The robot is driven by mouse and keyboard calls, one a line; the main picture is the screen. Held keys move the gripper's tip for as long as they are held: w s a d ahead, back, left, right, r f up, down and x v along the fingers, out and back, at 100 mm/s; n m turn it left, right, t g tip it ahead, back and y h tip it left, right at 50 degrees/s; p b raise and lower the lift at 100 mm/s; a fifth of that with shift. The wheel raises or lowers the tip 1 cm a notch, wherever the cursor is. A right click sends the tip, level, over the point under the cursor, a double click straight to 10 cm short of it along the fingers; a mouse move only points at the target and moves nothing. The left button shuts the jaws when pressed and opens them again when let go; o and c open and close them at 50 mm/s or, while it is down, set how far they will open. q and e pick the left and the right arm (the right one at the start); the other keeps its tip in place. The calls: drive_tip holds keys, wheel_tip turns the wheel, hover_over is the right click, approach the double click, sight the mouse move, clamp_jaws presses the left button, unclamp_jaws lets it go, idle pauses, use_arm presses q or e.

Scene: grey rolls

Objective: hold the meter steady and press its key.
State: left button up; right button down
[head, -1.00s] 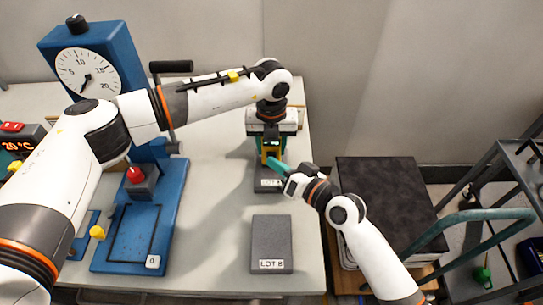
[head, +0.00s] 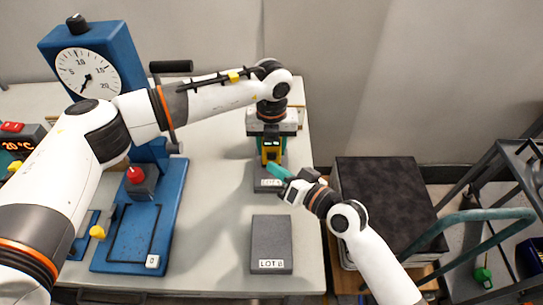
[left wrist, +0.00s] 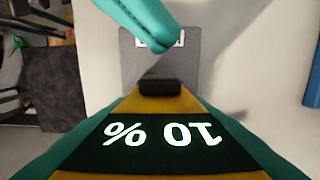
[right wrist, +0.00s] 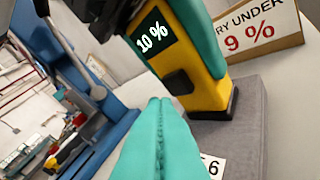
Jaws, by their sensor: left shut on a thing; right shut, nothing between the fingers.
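The yellow-and-black meter (head: 271,153) stands on a grey block at the back of the table. Its display reads 10 % in the left wrist view (left wrist: 160,131) and right wrist view (right wrist: 180,40). Its black key (right wrist: 178,82) is on the yellow front below the display; it also shows in the left wrist view (left wrist: 160,87). My left gripper (head: 271,138) is shut on the meter from above, teal fingers along both sides. My right gripper (head: 267,171) is shut and empty, its fingertips (right wrist: 158,104) in front of the meter, apart from the key.
The grey block (right wrist: 240,125) under the meter has a partly hidden label. Another grey block, LOT 8 (head: 271,235), lies nearer. A sign reading "RY UNDER 9 %" (right wrist: 258,30) stands behind the meter. A blue dial press (head: 130,215) is left. A dark-topped stack (head: 388,195) stands right of the table.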

drive_tip(key=shift+s, duration=0.15)
drive_tip(key=shift+s, duration=2.4)
use_arm(q)
drive_tip(key=o, duration=1.2)
